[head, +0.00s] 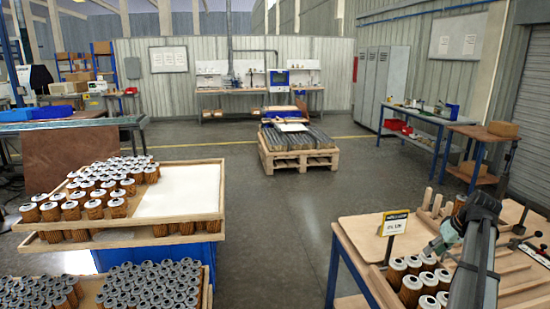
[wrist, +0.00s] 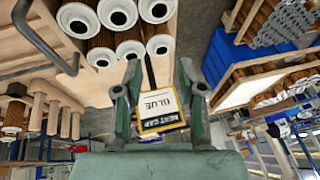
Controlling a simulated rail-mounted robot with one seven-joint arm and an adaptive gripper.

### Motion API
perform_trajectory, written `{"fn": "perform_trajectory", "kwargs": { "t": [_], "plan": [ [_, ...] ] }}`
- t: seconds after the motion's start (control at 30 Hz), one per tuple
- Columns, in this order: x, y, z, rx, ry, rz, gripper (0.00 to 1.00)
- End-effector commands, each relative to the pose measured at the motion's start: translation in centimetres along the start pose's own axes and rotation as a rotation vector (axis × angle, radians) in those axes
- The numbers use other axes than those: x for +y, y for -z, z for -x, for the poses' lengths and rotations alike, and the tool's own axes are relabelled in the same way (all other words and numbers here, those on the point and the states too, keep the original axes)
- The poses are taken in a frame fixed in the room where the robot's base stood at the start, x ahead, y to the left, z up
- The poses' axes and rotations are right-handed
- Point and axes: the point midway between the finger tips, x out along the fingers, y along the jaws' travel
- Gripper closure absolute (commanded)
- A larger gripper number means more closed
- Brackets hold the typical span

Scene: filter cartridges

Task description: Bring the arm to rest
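My gripper (head: 440,240) is at the right over the wooden workbench (head: 360,235), with my dark arm reaching in from the lower right. In the wrist view my gripper (wrist: 158,75) has its two green-grey fingers apart with no object held between them. Behind the gap is a yellow-edged sign card (wrist: 160,110), its writing upside down. The same card (head: 393,223) stands on the bench in the head view. White-ended brown filter cartridges (head: 410,288) stand beside my arm; they also show at the top of the wrist view (wrist: 117,14).
Wooden pegs (head: 432,203) stand at the bench's back. At the left, a wooden tray (head: 215,190) holds many cartridges, with another full tray (head: 207,290) below. A pallet (head: 298,158) stands farther back. Grey floor between the trays and bench is clear.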

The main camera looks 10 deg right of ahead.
Motion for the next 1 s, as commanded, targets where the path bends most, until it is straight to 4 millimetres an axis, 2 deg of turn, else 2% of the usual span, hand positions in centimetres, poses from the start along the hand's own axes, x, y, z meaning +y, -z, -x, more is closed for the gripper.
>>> {"fn": "perform_trajectory", "kwargs": {
  "t": [0.27, 0.37, 0.47, 0.7, 0.87, 1.0],
  "plan": [
    [-4.8, -0.5, -6.4, -0.051, 0.006, -0.014, 0.61],
    [-7.2, -0.9, -9.4, -0.077, 0.004, -0.018, 0.61],
    [-10.5, -1.8, -13.2, -0.11, 0.001, -0.022, 0.61],
    [-19.5, -5.7, -22.3, -0.199, -0.026, -0.024, 0.61],
    [-25.1, -9.3, -27.1, -0.251, -0.057, -0.014, 0.61],
    [-29.7, -13.1, -30.5, -0.289, -0.088, 0.001, 0.61]
  ]
}}
